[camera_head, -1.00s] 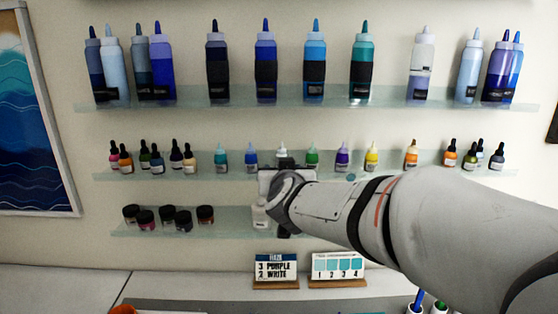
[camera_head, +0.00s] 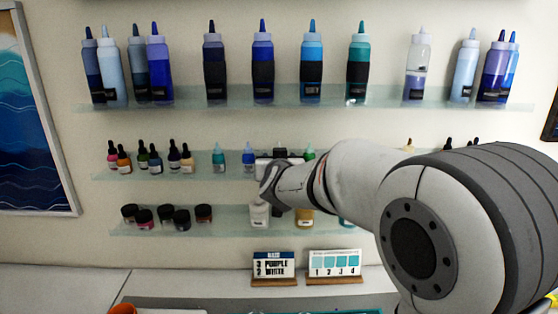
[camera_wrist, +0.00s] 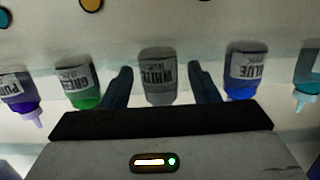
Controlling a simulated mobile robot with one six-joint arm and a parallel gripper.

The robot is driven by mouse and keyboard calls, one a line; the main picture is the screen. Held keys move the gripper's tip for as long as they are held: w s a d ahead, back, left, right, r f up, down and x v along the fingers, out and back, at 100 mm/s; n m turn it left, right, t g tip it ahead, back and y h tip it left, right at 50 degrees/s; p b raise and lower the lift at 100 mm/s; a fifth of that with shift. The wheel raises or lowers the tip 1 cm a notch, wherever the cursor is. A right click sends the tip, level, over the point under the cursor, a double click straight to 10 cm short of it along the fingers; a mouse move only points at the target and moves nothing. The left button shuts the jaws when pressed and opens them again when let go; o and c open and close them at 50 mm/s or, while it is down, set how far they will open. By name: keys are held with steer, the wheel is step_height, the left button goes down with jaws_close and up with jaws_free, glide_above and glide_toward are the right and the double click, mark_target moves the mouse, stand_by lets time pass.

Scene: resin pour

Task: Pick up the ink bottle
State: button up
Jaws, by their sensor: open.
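My gripper (camera_wrist: 162,88) is open, with one finger on each side of this bottle and a visible gap to both. A blue ink bottle (camera_wrist: 246,70) and a green one (camera_wrist: 77,82) stand on either side of the fingers; the blue one also shows in the head view (camera_head: 248,160).
Purple (camera_wrist: 16,92) and teal (camera_wrist: 307,75) bottles stand farther out on the middle shelf (camera_head: 200,170). Large bottles line the top shelf (camera_head: 185,96). Jars and small bottles, including a white one (camera_head: 259,213), stand on the lower shelf (camera_head: 228,220). Two cards (camera_head: 273,264) stand below.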

steer(key=c, duration=1)
steer(key=shift+c, duration=0.2)
steer(key=shift+s+r, duration=0.15)
steer(key=shift+r, duration=0.2)
steer(key=r, duration=0.2)
steer(key=r+p, duration=0.1)
steer(key=r, duration=0.1)
steer(key=s+r, duration=0.1)
steer(key=r, duration=0.1)
steer(key=shift+r, duration=0.3)
steer(key=s, duration=1.8)
steer(key=shift+s+f+p, duration=0.15)
steer(key=shift+s+p, duration=0.15)
steer(key=shift+s, duration=0.1)
